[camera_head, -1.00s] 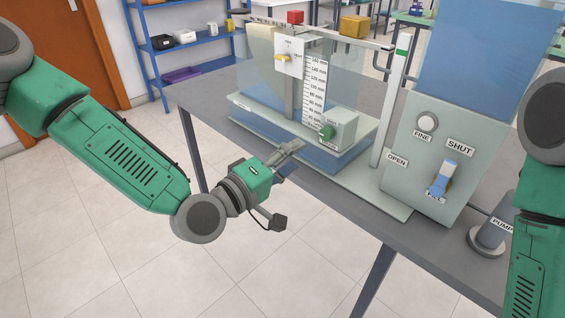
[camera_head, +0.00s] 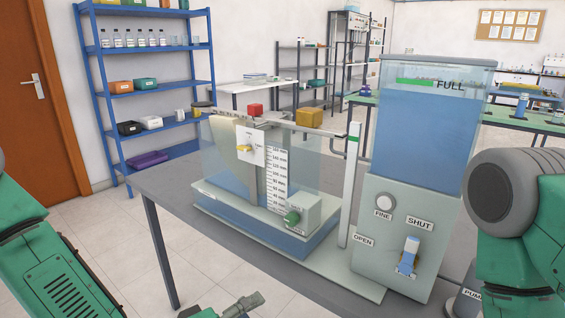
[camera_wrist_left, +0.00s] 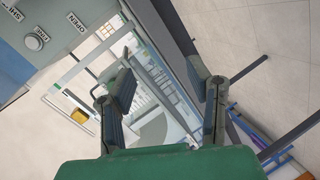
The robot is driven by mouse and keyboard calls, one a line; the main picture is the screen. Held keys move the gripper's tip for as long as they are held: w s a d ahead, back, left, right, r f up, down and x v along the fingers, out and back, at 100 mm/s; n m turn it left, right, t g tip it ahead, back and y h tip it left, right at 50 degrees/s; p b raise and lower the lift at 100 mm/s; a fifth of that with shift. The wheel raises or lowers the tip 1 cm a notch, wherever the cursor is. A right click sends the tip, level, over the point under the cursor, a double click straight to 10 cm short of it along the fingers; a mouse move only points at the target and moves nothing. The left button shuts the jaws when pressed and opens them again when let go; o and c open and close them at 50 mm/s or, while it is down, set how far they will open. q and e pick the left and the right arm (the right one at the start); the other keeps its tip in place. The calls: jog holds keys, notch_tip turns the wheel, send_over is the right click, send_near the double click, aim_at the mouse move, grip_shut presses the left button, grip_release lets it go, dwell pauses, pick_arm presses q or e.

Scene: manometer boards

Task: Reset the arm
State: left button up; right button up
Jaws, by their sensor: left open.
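My left arm comes in at the lower left of the head view. Its gripper (camera_head: 242,304) shows only in part at the bottom edge, in front of the table's near edge. In the left wrist view the left gripper (camera_wrist_left: 166,88) has its two fingers spread wide with nothing between them. The manometer apparatus (camera_head: 367,245) stands on the table, with a blue-filled tank (camera_head: 425,130) marked FULL and a lever (camera_head: 409,252) between OPEN and SHUT labels.
A blue shelf (camera_head: 150,88) is behind at left. Open floor (camera_head: 110,235) lies left of the table.

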pick_arm(q)
jog(key=s+a+f+m+g+y, duration=0.2)
jog(key=s+a+f+m+g, duration=0.15)
jog(key=s+f, duration=0.6)
jog(key=s+a+f+m+g+y, duration=0.1)
jog(key=s+a+f+g+y, duration=0.2)
jog(key=s+a+f, duration=0.2)
jog(key=s+a+f+m+g+y, duration=0.2)
jog(key=s+a+f+g+y, duration=0.2)
jog(key=s+a, duration=0.6)
jog(key=shift+a+f+y, duration=0.3)
jog(key=shift+a+f, duration=0.3)
jog(key=shift+a, duration=0.5)
